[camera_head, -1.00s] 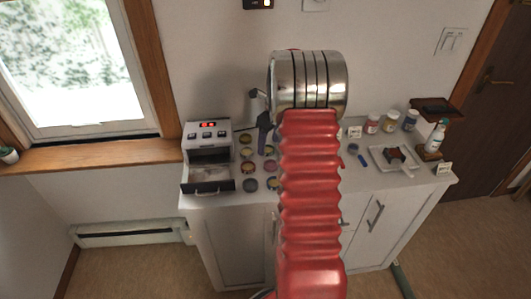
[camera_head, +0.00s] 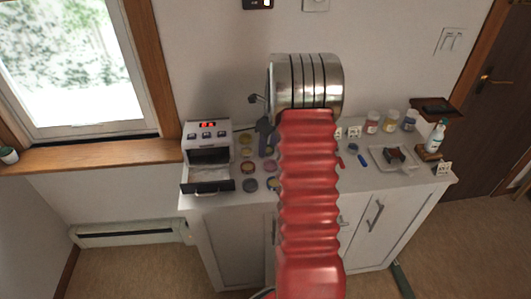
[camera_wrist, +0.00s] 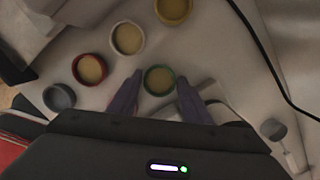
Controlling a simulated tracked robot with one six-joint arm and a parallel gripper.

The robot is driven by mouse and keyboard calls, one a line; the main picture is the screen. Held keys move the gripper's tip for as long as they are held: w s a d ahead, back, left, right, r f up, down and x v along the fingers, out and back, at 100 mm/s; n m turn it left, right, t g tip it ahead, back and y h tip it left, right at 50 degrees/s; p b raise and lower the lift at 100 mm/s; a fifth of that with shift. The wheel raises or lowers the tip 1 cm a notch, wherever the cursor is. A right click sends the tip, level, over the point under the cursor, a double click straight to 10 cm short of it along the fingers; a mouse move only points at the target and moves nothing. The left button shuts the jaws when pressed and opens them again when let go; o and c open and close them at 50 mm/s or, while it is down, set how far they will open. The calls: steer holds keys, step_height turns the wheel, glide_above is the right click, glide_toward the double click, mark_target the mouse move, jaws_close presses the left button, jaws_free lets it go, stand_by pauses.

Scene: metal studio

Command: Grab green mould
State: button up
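The green mould (camera_wrist: 159,80) is a small round dish with a green rim and a tan inside. In the wrist view it lies on the counter between the tips of my gripper's two purple fingers (camera_wrist: 158,92), with a visible gap on each side. My gripper is open and holds nothing. In the head view my gripper (camera_head: 266,132) shows only in part beside my arm. I cannot tell there which dish is the green one.
A red-rimmed mould (camera_wrist: 89,69), a white-rimmed mould (camera_wrist: 128,38), a yellow mould (camera_wrist: 173,10) and a grey one (camera_wrist: 59,97) lie nearby. A white machine (camera_head: 207,155) stands on the counter's left. Jars (camera_head: 390,121) and a white tray (camera_head: 378,155) are on the right.

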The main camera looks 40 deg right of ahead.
mark_target(268, 151)
steer(key=c, duration=0.6)
steer(key=shift+r, duration=0.15)
steer(key=shift+c, duration=0.2)
step_height(268, 151, up, 10)
stand_by(0.6)
